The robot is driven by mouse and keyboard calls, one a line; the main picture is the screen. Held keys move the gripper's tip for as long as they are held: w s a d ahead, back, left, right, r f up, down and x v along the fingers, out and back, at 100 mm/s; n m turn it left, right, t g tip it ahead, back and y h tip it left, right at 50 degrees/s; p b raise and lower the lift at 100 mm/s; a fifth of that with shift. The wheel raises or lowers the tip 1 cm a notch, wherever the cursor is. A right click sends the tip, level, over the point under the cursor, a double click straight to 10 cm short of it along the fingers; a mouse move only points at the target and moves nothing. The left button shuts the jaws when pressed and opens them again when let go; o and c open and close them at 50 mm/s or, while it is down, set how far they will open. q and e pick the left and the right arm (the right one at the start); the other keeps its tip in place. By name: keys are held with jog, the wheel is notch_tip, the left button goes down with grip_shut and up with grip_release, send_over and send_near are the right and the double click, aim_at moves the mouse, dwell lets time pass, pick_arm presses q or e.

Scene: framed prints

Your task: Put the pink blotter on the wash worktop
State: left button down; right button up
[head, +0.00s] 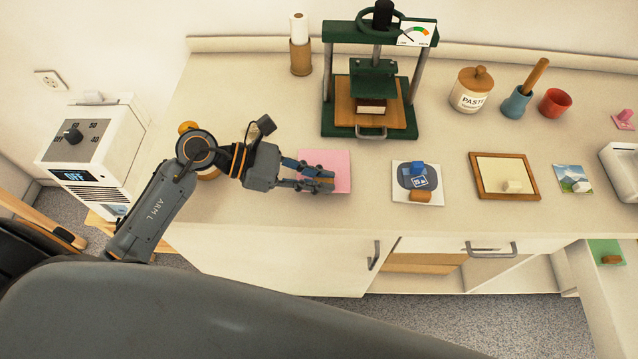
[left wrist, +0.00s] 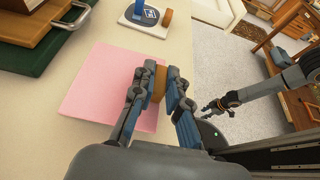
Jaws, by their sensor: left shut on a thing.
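The pink blotter (head: 338,170) is a flat pink sheet at the left part of the long cream worktop (head: 255,205). It fills the middle left of the left wrist view (left wrist: 98,88). My left gripper (head: 325,180) is over the blotter's front part, its fingers shut on a small brown block (left wrist: 158,84) that looks like the blotter's grip. I cannot tell whether the blotter touches the worktop or is slightly raised. My right gripper (left wrist: 217,107) shows small in the left wrist view, away from the worktop; its jaws are unclear. No label marks a wash worktop.
A green press (head: 370,95) stands behind the blotter. To the right lie a white print sheet (head: 405,168) with blocks and a wooden frame (head: 475,180). A paste jar (head: 471,95) stands behind. A side counter (head: 600,295) at right bears a green pad (head: 606,248).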

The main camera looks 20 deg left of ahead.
pick_arm(q)
notch_tip(320, 180, down, 2)
jog(key=shift+d+f, duration=0.1)
jog(key=shift+f, duration=0.15)
pick_arm(e)
jog(key=shift+d+r, duration=0.2)
jog(key=shift+r, duration=0.25)
pick_arm(q)
jog(key=shift+f, duration=0.25)
jog(key=c, duration=1.3)
grip_release()
jog(key=shift+r, duration=0.1)
jog(key=shift+c, duration=0.2)
pick_arm(e)
jog(key=shift+d+f, duration=0.2)
